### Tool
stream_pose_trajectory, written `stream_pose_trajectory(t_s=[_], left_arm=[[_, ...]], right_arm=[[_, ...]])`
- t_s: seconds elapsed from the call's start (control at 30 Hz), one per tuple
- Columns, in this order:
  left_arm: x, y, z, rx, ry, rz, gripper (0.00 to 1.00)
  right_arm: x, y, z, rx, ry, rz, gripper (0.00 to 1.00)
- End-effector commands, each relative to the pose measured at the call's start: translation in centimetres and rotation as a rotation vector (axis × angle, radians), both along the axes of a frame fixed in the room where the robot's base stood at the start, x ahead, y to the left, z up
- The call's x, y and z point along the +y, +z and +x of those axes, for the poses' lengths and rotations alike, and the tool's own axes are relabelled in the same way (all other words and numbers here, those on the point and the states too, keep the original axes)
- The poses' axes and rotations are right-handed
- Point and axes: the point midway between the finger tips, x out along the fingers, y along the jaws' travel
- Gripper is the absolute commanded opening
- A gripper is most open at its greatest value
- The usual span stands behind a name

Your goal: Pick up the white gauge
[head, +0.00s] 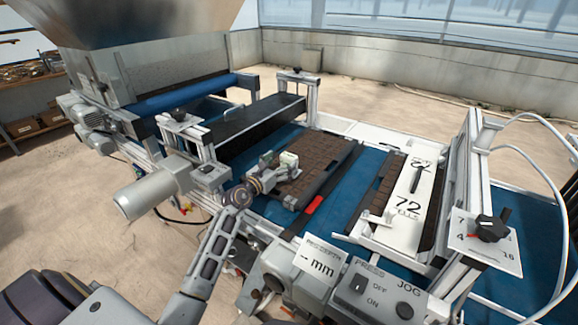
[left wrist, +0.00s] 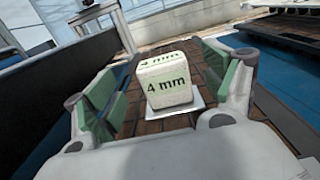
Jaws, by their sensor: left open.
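The white gauge (left wrist: 167,82) is a small block marked "4 mm" on its front and top, with a flat white foot. In the left wrist view it stands upright on the brown cell tray, between the two green-padded fingers of my left gripper (left wrist: 163,85). Gaps show between the block and both pads. In the head view the gauge (head: 289,160) is small and pale, partly hidden by my left gripper (head: 277,168), which is open over the tray. My right gripper is not in view.
The brown-celled tray (head: 330,158) lies on the blue conveyor belt (head: 365,175). A dark crossbar (head: 262,128) spans the belt to the left. A control panel (head: 375,290) stands in front.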

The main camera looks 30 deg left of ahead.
Motion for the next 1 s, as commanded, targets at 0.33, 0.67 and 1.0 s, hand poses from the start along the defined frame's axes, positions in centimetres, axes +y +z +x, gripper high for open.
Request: stream_pose_trajectory(t_s=[0.33, 0.67, 1.0], left_arm=[[0.0, 0.0, 0.3, 0.000, 0.000, 0.000, 0.84], [-0.4, 0.4, 2.4, -0.001, 0.001, 0.000, 0.84], [-0.8, 0.4, 4.8, 0.000, 0.001, 0.000, 0.84]], right_arm=[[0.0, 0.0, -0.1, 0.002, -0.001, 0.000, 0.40], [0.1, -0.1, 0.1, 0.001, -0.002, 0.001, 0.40], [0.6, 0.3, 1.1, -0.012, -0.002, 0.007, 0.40]])
